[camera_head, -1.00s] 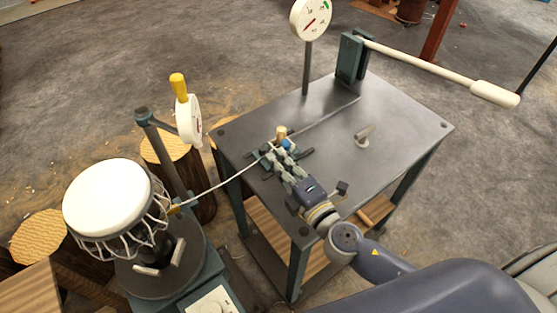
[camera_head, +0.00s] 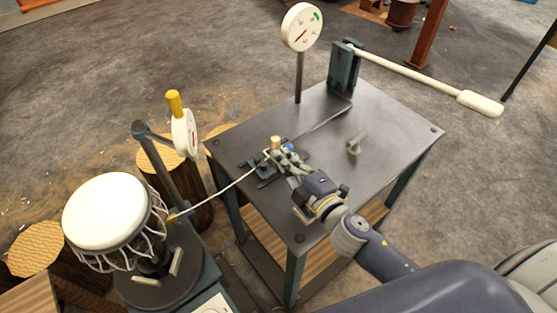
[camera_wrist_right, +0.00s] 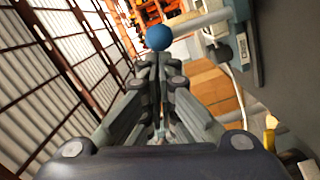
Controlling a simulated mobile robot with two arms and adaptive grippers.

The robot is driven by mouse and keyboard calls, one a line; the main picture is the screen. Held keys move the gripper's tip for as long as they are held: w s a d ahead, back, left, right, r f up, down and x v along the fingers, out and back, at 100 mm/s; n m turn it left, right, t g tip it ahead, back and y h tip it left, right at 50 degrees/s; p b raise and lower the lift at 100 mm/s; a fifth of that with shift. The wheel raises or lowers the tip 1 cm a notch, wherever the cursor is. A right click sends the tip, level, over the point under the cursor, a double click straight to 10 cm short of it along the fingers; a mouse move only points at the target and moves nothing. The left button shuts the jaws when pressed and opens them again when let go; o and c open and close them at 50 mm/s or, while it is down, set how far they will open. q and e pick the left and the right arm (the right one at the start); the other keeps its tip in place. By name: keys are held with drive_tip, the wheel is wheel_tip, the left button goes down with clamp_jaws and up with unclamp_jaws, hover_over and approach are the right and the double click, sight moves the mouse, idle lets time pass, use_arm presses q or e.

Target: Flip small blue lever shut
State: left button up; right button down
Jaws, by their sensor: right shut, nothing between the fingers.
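The small blue lever shows as a blue knob (camera_wrist_right: 159,38) just beyond my right fingertips in the right wrist view. In the head view the blue knob (camera_head: 288,146) is a small spot by the clamp fitting on the metal table, partly covered by my gripper. My right gripper (camera_head: 279,155) is shut and empty, with its fingertips at the fitting. In the wrist view the closed fingers (camera_wrist_right: 155,65) end right below the knob; I cannot tell whether they touch it. A tan peg (camera_head: 275,142) stands beside the knob. My left gripper is out of view.
A white rope (camera_head: 225,188) runs from the fitting to the white-topped drum (camera_head: 103,212) at left. A dial gauge (camera_head: 302,27) and a long-handled lever (camera_head: 420,76) stand at the table's back. A small grey post (camera_head: 355,144) stands on the otherwise clear right side of the table (camera_head: 390,130).

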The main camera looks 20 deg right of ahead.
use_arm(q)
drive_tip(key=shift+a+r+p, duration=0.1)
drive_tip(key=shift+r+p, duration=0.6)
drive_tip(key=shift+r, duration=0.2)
use_arm(e)
drive_tip(key=shift+w+d+r+m, duration=0.15)
drive_tip(key=shift+w+d+m, duration=0.1)
drive_tip(key=shift+d+m, duration=0.3)
drive_tip(key=shift+w+d+r+m, duration=0.2)
drive_tip(key=shift+d+m, duration=0.15)
drive_tip(key=shift+d, duration=0.3)
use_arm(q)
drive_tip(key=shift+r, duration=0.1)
